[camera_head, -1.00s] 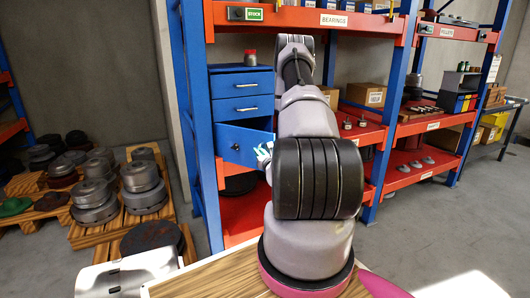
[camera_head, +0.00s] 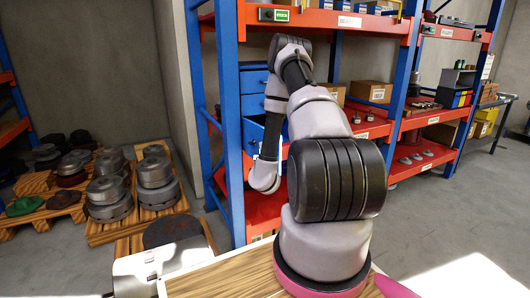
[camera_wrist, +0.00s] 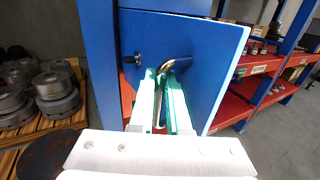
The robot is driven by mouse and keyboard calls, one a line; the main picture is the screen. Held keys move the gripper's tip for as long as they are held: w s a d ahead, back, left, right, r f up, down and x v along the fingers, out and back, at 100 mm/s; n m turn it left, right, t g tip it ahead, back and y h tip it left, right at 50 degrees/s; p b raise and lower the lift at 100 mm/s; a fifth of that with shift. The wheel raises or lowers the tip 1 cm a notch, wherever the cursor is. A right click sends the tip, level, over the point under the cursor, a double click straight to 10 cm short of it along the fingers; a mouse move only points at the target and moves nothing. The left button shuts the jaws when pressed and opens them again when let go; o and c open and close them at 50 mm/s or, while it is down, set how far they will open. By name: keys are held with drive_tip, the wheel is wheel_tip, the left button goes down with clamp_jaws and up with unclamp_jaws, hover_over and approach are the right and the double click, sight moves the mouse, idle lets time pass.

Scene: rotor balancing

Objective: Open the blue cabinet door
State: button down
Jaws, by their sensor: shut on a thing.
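The blue cabinet (camera_head: 254,104) stands on the shelf unit, partly hidden behind my arm in the head view. Its blue door (camera_head: 252,133) is low on the front, mostly covered by my arm there. In the wrist view the blue door (camera_wrist: 205,52) fills the upper middle, with a curved metal handle (camera_wrist: 181,62) and a small dark knob or lock at its left. My gripper (camera_wrist: 163,78) has its pale, green-edged fingers shut around the handle. The door's right edge is visible, with red shelves beyond it. How far the door stands open is unclear.
A blue upright (camera_head: 231,125) of the shelf unit stands left of the cabinet. Red shelves (camera_head: 432,118) with boxes and parts run right. Wooden pallets (camera_head: 108,230) with metal rotors lie at left. A wooden tabletop (camera_head: 225,278) is in front.

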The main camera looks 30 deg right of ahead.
drive_tip(key=shift+w+a+r, duration=0.1)
drive_tip(key=c, duration=0.9)
unclamp_jaws()
drive_tip(key=v, duration=1)
drive_tip(key=shift+s+a, duration=0.15)
drive_tip(key=shift+s, duration=0.2)
